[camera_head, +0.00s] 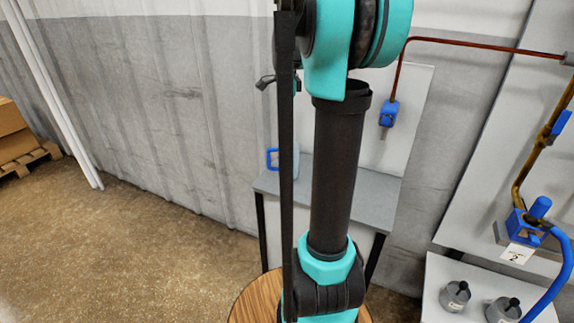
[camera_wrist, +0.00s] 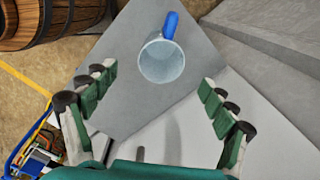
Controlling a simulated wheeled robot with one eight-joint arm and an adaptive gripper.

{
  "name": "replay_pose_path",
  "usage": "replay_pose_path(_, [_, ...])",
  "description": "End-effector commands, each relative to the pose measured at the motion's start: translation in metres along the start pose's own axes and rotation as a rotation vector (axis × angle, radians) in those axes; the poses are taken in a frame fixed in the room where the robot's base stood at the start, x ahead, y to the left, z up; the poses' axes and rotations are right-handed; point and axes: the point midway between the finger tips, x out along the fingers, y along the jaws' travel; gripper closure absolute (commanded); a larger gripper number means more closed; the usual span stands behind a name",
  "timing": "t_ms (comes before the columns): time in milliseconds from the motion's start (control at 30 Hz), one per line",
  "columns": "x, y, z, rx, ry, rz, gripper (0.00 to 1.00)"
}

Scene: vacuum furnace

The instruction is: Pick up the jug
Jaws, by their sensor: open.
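The jug (camera_wrist: 162,64) is a pale, translucent vessel with a blue handle, seen from above in the wrist view. It stands on a grey shelf top (camera_wrist: 125,35), its handle pointing up and slightly right in the picture. In the head view, the blue handle of the jug (camera_head: 270,153) shows at the back of the shelf (camera_head: 370,200), while my arm hides much of the body. My gripper (camera_wrist: 159,78) is open and empty, its green-and-grey fingers spread left and right, with the jug between and slightly beyond the fingertips. No finger appears to touch it.
A wooden barrel (camera_wrist: 48,18) is at top left in the wrist view. A blue-handled valve on a red pipe (camera_head: 389,113) hangs above the shelf. Grey canisters (camera_head: 455,295) stand on a right-hand surface.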

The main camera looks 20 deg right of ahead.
Motion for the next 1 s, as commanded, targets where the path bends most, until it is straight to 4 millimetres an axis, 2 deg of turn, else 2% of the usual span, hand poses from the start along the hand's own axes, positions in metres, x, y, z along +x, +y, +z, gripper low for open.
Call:
replay_pose_path(67, [-0.003,-0.005,-0.003,0.045,0.0,0.009,0.15])
replay_pose_path(167, [0.005,-0.006,-0.003,0.067,0.001,0.013,0.15])
replay_pose_path(500, [0.071,-0.005,-0.003,0.064,0.001,0.012,0.15])
replay_pose_path(700, [0.104,-0.005,-0.003,0.063,0.001,0.012,0.15])
replay_pose_path(1000, [0.125,-0.004,-0.004,0.063,0.001,0.012,0.15])
